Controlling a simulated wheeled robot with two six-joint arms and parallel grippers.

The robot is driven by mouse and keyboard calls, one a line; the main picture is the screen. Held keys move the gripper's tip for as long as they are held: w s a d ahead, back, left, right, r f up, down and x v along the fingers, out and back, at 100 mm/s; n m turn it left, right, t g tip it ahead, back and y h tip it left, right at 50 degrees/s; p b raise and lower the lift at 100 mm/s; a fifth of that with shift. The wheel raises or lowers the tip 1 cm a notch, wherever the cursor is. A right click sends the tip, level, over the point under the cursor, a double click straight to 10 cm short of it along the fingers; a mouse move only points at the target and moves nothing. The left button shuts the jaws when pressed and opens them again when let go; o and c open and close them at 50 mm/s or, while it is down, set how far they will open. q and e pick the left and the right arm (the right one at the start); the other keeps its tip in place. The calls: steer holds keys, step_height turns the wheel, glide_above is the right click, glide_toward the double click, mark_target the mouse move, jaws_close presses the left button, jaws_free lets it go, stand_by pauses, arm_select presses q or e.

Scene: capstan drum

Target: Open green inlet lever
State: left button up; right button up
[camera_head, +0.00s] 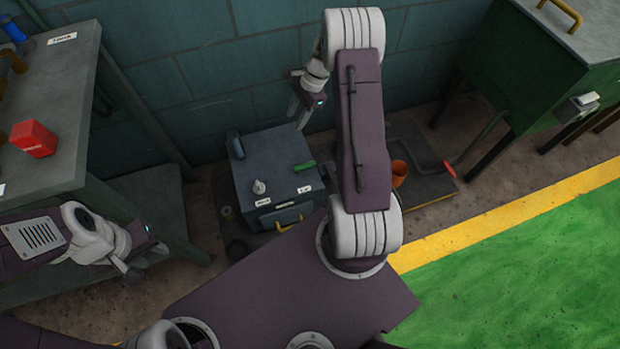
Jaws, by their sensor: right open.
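The green lever (304,166) lies on top of a dark grey box (262,155) near the wall, at the box's right edge. It looks roughly level, above a small white label (304,189). My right gripper (301,115) is open and empty, pointing down above and behind the lever, apart from it. My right arm hides the area just right of the lever. My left gripper (138,268) is at the lower left, far from the box. Its fingers are too small and turned away to tell whether they are open.
An orange cup (399,172) and a red-tipped bar (449,169) are to the right. A workbench (62,95) stands left, a green cabinet (535,75) right.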

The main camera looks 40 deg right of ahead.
steer(key=m+b, duration=0.2)
steer(key=b, duration=0.4)
glide_toward(308, 164)
steer(key=d, duration=0.1)
steer(key=b+x, duration=0.2)
steer(key=x, duration=0.1)
steer(key=b+x, duration=0.2)
steer(key=x, duration=0.2)
steer(key=shift+a+f, duration=0.25)
steer(key=shift+a, duration=0.1)
steer(key=shift+w+a+f+b, duration=0.1)
steer(key=shift+a+f+b, duration=0.2)
steer(key=shift+b, duration=0.15)
arm_select(q)
step_height(308, 164, down, 14)
steer(key=shift+f, duration=0.25)
arm_select(e)
jaws_close()
steer(key=shift+d, duration=0.1)
